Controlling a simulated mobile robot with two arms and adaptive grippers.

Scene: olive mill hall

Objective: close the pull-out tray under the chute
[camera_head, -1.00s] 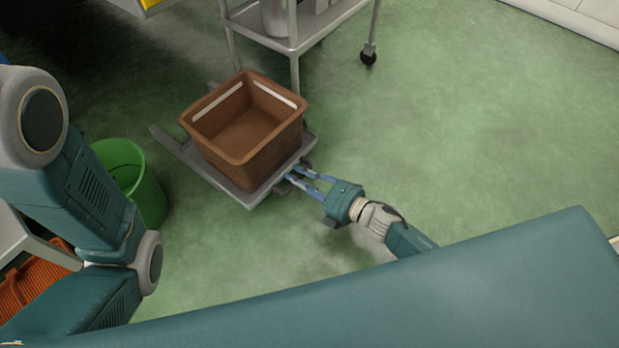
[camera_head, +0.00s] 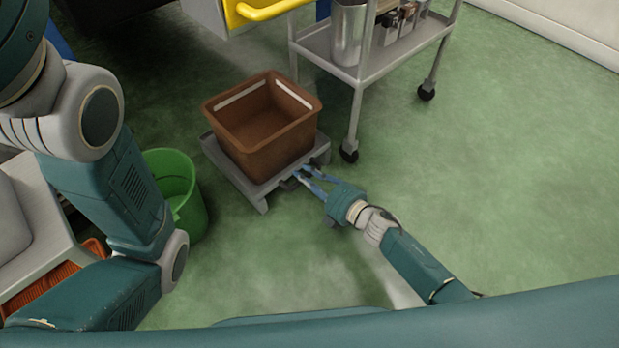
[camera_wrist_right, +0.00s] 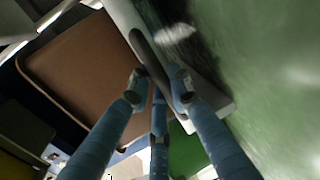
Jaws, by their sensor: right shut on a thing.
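The grey pull-out tray (camera_head: 262,188) is low over the green floor, with a brown open crate (camera_head: 262,140) standing on it. My right gripper (camera_head: 301,178) is at the tray's front edge, its fingers shut on the tray's handle. In the right wrist view the fingers (camera_wrist_right: 158,88) close around the dark handle bar (camera_wrist_right: 150,60), with the tray's pale front plate (camera_wrist_right: 130,22) beside it and the crate (camera_wrist_right: 85,75) to the left. Part of the yellow-edged chute (camera_head: 262,10) shows at the top. My left arm is at the left; its gripper is out of view.
A grey wheeled cart (camera_head: 380,50) with a metal canister (camera_head: 347,32) stands just right of the tray, one leg close to it. A green bucket (camera_head: 177,190) stands to the left. Orange crates (camera_head: 50,285) are at lower left. Floor at right is clear.

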